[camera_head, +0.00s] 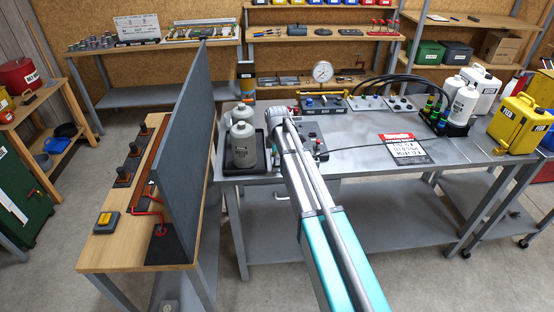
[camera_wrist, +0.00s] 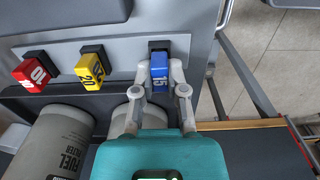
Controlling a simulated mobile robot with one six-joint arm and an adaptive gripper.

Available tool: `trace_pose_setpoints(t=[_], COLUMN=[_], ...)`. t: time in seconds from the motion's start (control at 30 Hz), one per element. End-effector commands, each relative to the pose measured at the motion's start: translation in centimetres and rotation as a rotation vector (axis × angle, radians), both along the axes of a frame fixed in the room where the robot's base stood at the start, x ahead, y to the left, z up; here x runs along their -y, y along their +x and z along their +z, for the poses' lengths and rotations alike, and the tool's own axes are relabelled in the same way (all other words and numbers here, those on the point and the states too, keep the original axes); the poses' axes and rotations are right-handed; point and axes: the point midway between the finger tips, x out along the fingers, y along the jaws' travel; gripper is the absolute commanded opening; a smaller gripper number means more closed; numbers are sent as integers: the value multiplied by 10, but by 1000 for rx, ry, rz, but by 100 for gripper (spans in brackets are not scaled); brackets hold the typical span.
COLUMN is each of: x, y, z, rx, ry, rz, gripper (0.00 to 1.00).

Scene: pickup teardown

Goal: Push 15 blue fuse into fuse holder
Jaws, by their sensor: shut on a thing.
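The blue fuse marked 15 (camera_wrist: 159,70) is between the fingertips of my gripper (camera_wrist: 163,82) in the wrist view. The gripper is shut on it. The fuse sits at the front of its dark fuse holder (camera_wrist: 158,45) on the grey panel; I cannot tell how deep it is in the holder. In the head view my arm reaches over the grey bench and hides the blue fuse and the gripper's fingers.
A red fuse marked 10 (camera_wrist: 34,72) and a yellow fuse marked 20 (camera_wrist: 93,68) stand left of the blue one. Fuel bottles (camera_head: 243,146) stand in a black tray close left of my arm. A tall grey partition (camera_head: 188,145) rises farther left.

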Motion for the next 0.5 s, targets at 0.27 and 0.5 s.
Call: trace_pose_setpoints(t=[0.27, 0.5], x=[0, 0], y=[0, 0], z=[7, 12], rx=[0, 0], ry=[0, 0], rz=[0, 0], gripper=[0, 0])
